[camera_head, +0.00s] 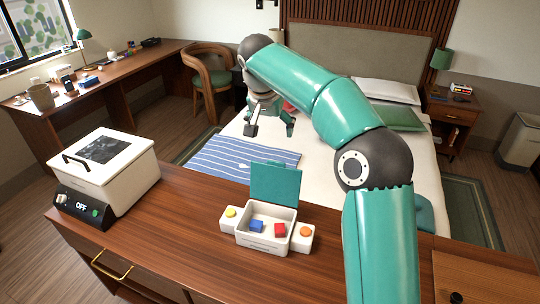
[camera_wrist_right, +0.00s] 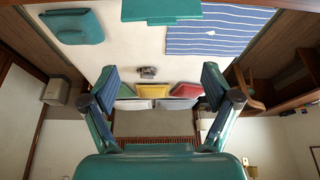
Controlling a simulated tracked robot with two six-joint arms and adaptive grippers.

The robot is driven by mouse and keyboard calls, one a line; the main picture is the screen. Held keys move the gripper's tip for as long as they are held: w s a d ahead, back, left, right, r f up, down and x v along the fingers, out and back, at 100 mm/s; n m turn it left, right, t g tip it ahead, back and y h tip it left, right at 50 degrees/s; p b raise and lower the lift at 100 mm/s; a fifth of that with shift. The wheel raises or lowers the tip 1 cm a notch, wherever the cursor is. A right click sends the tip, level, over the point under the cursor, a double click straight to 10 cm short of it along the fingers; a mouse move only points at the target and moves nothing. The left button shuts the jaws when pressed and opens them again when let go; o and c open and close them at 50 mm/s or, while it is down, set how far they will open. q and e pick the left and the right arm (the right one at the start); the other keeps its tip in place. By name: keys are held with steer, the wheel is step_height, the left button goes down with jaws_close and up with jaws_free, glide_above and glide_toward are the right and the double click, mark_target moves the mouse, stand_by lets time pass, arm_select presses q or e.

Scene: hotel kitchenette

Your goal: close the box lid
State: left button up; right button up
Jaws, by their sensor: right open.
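The white box (camera_head: 264,240) stands on the wooden counter. Its teal lid (camera_head: 275,184) is open and stands up from the back edge. Inside the box lie a blue block (camera_head: 256,226) and a red block (camera_head: 280,230). My right gripper (camera_head: 271,128) is open and empty, above the bed side beyond the lid and apart from it. In the right wrist view my open fingers (camera_wrist_right: 160,78) are spread with nothing between them. A teal panel, seemingly the lid (camera_wrist_right: 160,10), shows at the top edge. My left gripper is not in view.
White side blocks with a yellow button (camera_head: 231,212) and an orange button (camera_head: 305,231) flank the box. A white appliance reading "OFF" (camera_head: 110,170) stands at the counter's left. The bed with a striped blue towel (camera_head: 240,155) lies behind. The counter before the box is clear.

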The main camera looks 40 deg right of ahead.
glide_toward(276, 162)
steer(key=p+x, duration=0.2)
steer(key=x, duration=0.6)
steer(key=shift+d, duration=0.15)
steer(key=shift+w+f, duration=0.15)
steer(key=shift+f, duration=0.15)
